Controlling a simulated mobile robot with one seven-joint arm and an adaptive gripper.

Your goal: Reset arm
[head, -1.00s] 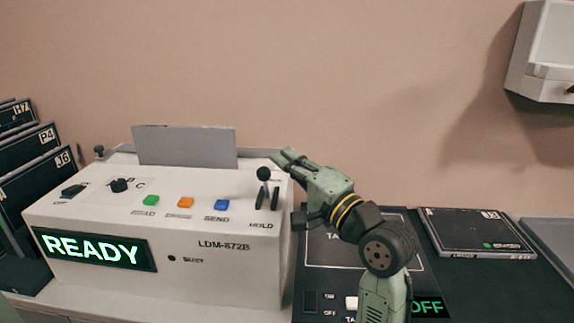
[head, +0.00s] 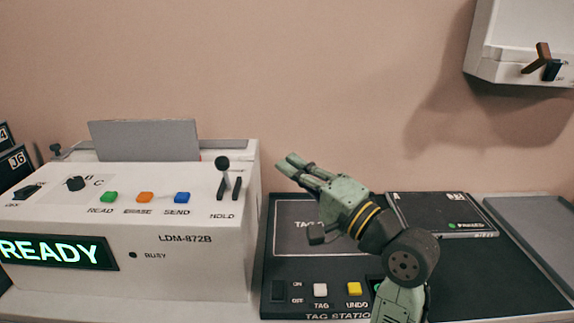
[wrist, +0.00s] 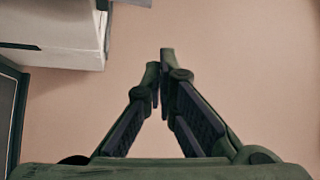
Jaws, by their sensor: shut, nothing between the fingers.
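My gripper (head: 288,164) is raised in front of the pink wall, to the right of the white LDM-872B machine (head: 190,262) and above the black tag station (head: 290,275). Its fingers point up and left in the head view. In the wrist view my gripper (wrist: 160,62) has its fingertips together with nothing between them. The wall fills most of the space beyond the tips.
The machine has a READY display (head: 55,252), green, orange and blue buttons, and a HOLD lever (head: 223,178). A black cartridge (head: 440,213) lies right of my arm. A white wall box (head: 500,60) with a brown lever hangs upper right. Open air surrounds the fingers.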

